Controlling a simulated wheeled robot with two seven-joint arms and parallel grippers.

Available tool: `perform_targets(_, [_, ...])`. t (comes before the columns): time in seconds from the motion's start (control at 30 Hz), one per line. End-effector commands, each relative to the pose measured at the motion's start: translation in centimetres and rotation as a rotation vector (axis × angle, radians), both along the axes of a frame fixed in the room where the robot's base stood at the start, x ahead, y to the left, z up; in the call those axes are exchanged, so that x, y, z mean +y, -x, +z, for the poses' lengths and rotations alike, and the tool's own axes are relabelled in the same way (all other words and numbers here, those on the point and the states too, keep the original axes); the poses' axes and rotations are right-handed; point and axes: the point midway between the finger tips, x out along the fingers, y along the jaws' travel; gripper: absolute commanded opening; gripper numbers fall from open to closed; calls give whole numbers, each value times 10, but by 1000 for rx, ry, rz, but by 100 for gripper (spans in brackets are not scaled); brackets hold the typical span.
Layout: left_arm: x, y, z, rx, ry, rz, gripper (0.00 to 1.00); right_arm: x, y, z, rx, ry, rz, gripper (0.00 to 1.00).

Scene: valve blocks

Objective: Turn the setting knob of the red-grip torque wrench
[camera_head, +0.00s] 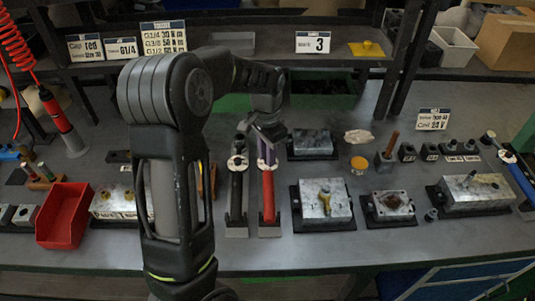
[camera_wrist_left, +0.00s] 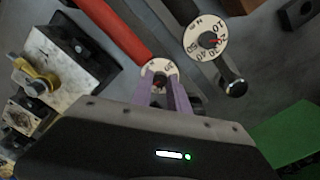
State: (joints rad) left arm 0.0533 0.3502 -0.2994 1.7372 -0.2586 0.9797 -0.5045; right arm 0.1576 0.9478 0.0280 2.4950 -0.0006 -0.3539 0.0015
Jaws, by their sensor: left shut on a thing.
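The red-grip torque wrench (camera_head: 268,195) lies on a dark stand on the bench, its red grip toward the front edge. My left gripper (camera_head: 267,148) is over its far end, beside the round white dial. In the left wrist view the red grip (camera_wrist_left: 115,28) runs to the upper left from the white dial (camera_wrist_left: 153,69). The purple fingers of my left gripper (camera_wrist_left: 160,83) are shut at this dial, on the setting knob, which they mostly hide. My right gripper is not in view.
A black-grip torque wrench (camera_head: 236,195) lies close on the left; its dial (camera_wrist_left: 203,40) shows in the wrist view. A valve block (camera_head: 325,203) stands close on the right. A red bin (camera_head: 63,215) is at the left, and a blue-grip wrench (camera_head: 521,178) at the far right.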

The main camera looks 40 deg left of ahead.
Motion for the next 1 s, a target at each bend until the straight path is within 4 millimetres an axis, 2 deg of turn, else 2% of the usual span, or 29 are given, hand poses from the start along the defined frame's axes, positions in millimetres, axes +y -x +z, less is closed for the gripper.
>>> perform_targets(0.57, [0, 0, 0, 0, 0, 34, 0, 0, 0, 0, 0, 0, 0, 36])
perform_targets(1.0, [0, 0, 1, -2, 0, 293, 0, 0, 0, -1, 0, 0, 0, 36])
